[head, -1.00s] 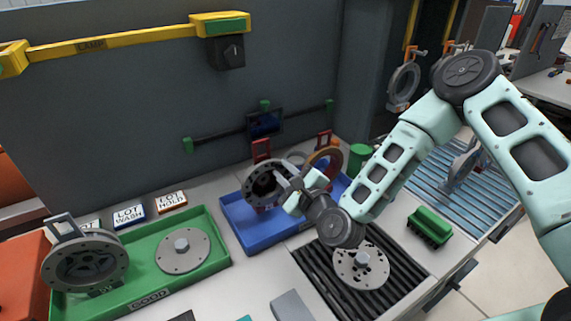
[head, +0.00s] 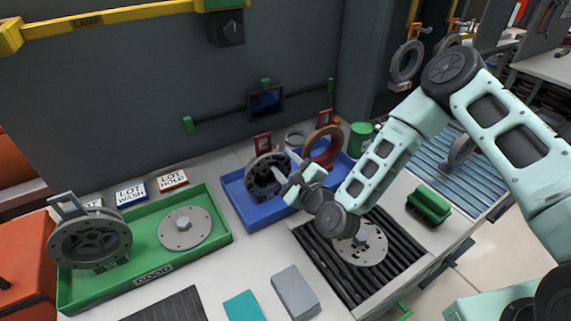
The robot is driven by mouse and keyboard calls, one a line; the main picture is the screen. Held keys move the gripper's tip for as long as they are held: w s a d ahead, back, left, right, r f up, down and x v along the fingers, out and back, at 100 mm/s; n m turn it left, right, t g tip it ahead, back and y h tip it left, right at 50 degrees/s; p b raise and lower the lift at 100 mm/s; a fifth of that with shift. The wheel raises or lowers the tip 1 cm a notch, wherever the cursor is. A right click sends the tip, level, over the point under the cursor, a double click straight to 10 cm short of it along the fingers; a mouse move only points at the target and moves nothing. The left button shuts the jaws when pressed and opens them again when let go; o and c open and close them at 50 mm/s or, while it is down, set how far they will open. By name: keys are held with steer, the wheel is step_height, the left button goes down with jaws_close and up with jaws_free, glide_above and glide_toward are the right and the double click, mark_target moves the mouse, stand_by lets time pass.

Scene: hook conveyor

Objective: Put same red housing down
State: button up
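The red housing (head: 262,176), a dark grey round flanged part with a red bracket (head: 262,142) on top, stands upright at the left part of the blue tray (head: 247,212). My gripper (head: 284,175) is at the housing's right edge, with its pale fingers overlapping the rim. The view does not show clearly whether the fingers clamp the rim or stand apart from it. The housing's underside and its contact with the tray floor are hard to make out. A reddish-brown ring (head: 334,140) with a second red bracket (head: 326,118) is farther right in the blue tray.
A green tray (head: 160,271) marked GOOD holds a grey housing (head: 90,243) and a flat disc (head: 185,229). A ribbed black mat (head: 330,262) with another disc (head: 362,244) lies beneath my forearm. A grey block (head: 295,292) and green brush-like block (head: 429,205) sit nearby.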

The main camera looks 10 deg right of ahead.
steer(key=shift+r, duration=0.1)
steer(key=shift+r, duration=0.15)
steer(key=b+v, duration=0.3)
steer(key=v, duration=0.9)
steer(key=s+a+n+g+y, duration=0.1)
steer(key=s+a+n+g, duration=0.3)
steer(key=n, duration=0.5)
steer(key=s+a+n+g, duration=0.1)
steer(key=a+n+g, duration=0.2)
steer(key=n+g, duration=0.55)
steer(key=s+d+r+n+g+h, duration=0.2)
steer(key=s+d+r+n+h, duration=0.1)
steer(key=s+r+n, duration=0.3)
steer(key=s+d+r+n+g+h, duration=0.2)
steer(key=s+d+r+n+h, duration=0.2)
steer(key=s, duration=0.6)
step_height(320, 180, up, 2)
steer(key=d+n, duration=0.1)
steer(key=n, duration=0.1)
steer(key=shift+s+r+n, duration=0.15)
steer(key=shift+s+n, duration=0.15)
steer(key=shift+n, duration=0.05)
steer(key=shift+d, duration=0.1)
